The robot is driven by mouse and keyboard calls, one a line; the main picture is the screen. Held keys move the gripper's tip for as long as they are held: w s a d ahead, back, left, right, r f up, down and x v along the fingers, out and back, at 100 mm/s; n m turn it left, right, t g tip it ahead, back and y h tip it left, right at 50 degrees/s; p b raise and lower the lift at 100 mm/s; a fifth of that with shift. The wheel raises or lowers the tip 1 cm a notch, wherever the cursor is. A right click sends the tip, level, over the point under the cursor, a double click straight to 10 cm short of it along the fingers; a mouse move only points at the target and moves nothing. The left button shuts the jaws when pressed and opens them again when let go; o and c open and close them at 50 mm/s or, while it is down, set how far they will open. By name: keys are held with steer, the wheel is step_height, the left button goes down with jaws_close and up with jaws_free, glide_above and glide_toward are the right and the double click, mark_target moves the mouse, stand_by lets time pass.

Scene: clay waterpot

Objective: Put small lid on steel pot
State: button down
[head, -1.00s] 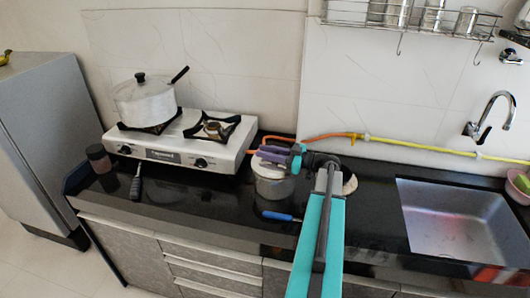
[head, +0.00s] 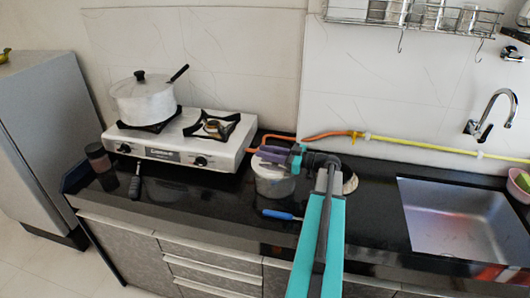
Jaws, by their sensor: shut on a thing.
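The steel pot (head: 273,187) stands on the black counter, just right of the stove. My gripper (head: 268,154) is directly above the pot's mouth, its fingers pointing left. It is shut on a pale, thin thing at the top of the pot, which appears to be the small lid (head: 263,166). The fingers cover much of it, so I cannot tell whether it touches the rim all around.
A larger lidded pot (head: 144,100) sits on the left burner of the white stove (head: 172,153). A blue-handled tool (head: 281,215) lies in front of the steel pot. A pale round thing (head: 350,184) is partly behind my arm. The sink (head: 462,218) is at right.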

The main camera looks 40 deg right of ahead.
steer(key=shift+a+f+b, duration=0.1)
steer(key=shift+f+b, duration=0.6)
steer(key=shift+b, duration=0.65)
stand_by(2.3)
steer(key=c, duration=1.4)
jaws_free()
steer(key=shift+r, duration=0.1)
steer(key=shift+b+v, duration=0.9)
steer(key=shift+v, duration=2.85)
steer(key=shift+w+r, duration=0.1)
steer(key=shift+r, duration=0.1)
